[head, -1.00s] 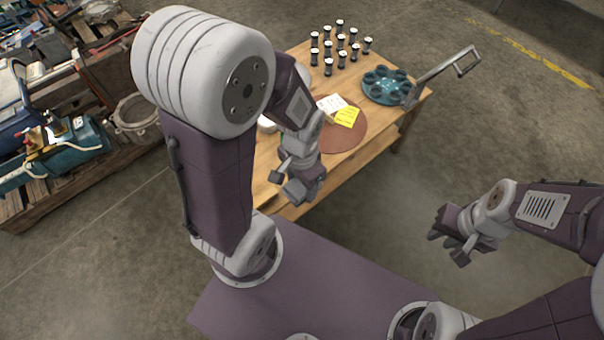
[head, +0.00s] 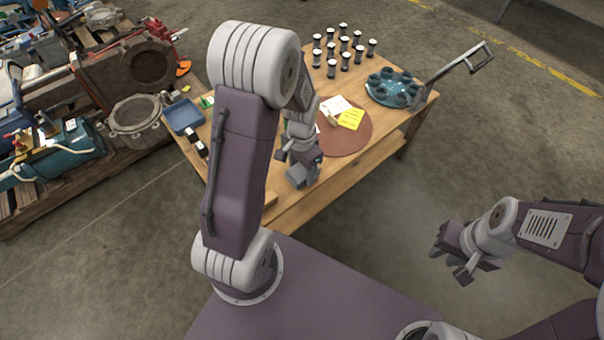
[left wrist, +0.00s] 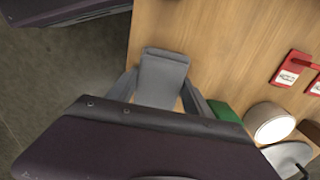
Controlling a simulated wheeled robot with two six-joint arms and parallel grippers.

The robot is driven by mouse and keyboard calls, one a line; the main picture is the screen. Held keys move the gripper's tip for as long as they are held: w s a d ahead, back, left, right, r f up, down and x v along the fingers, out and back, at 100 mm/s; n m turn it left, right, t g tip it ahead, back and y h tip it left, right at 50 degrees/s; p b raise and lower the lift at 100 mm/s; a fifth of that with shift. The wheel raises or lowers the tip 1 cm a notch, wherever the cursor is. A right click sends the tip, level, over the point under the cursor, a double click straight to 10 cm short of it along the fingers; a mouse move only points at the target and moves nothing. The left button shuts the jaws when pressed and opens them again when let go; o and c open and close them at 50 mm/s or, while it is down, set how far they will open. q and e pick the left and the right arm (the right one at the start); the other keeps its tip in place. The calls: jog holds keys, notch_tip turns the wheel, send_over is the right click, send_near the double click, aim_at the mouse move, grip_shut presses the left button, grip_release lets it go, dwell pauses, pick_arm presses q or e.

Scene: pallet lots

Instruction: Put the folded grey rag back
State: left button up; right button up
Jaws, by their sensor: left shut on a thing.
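The folded grey rag (left wrist: 162,75) is between the two fingers of my left gripper (left wrist: 158,92) in the left wrist view. It looks like a flat grey pad, and its lower part is hidden by my wrist. In the head view my left gripper (head: 303,168) is shut on the rag over the near side of the wooden table (head: 285,208). I cannot tell whether the rag touches the tabletop. My right gripper (head: 458,262) is open and empty over the floor at the right.
A brown round mat (head: 348,142) with a yellow note (head: 351,118) lies beyond my left gripper. A teal tray (head: 393,98), several white-capped bottles (head: 345,60) and a blue tray (head: 184,116) stand on the table. Red tags (left wrist: 293,68) lie on bare wood.

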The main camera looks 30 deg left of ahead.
aim_at(302, 169)
pick_arm(q)
jog(key=shift+r, duration=0.1)
jog(key=o, duration=1.3)
notch_tip(302, 169, up, 12)
jog(key=p, duration=0.7)
jog(key=s+d+n, duration=0.1)
jog(key=s, duration=0.1)
jog(key=s+d+n, duration=0.2)
jog(key=s, duration=0.1)
jog(key=s+d+n+t, duration=0.1)
jog(key=s+d, duration=0.1)
jog(key=s, duration=0.1)
jog(key=shift+s+r+n, duration=0.1)
jog(key=shift+s+n, duration=0.05)
jog(key=shift+n, duration=0.25)
